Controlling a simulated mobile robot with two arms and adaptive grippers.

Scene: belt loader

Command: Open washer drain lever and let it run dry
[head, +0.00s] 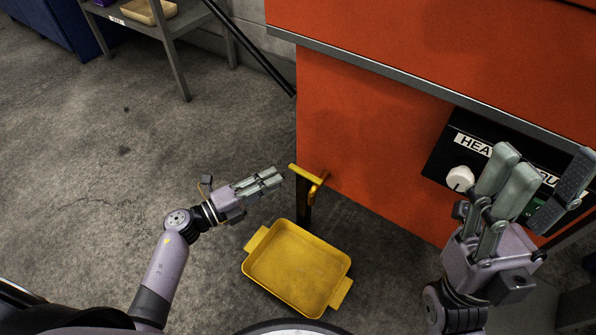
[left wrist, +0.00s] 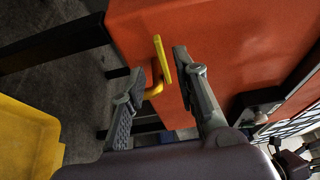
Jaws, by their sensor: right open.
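The yellow drain lever (head: 306,173) sits on a yellow bent pipe at the lower left of the orange washer (head: 375,150), near a dark leg. A yellow tray (head: 297,268) with two handles lies empty on the floor below it. My left gripper (head: 270,177) is just left of the lever, apart from it in the head view. In the left wrist view its fingers are spread, and the lever (left wrist: 162,58) shows beyond and between them. My right gripper (head: 541,168) is open and empty in front of the washer's control panel, hiding part of its label.
The black control panel (head: 490,158) carries a white knob (head: 460,179) and a partly hidden label. A grey shelf (head: 160,32) with a tan tray stands at the back left. A dark bar (head: 250,48) slants towards the washer. The concrete floor on the left is clear.

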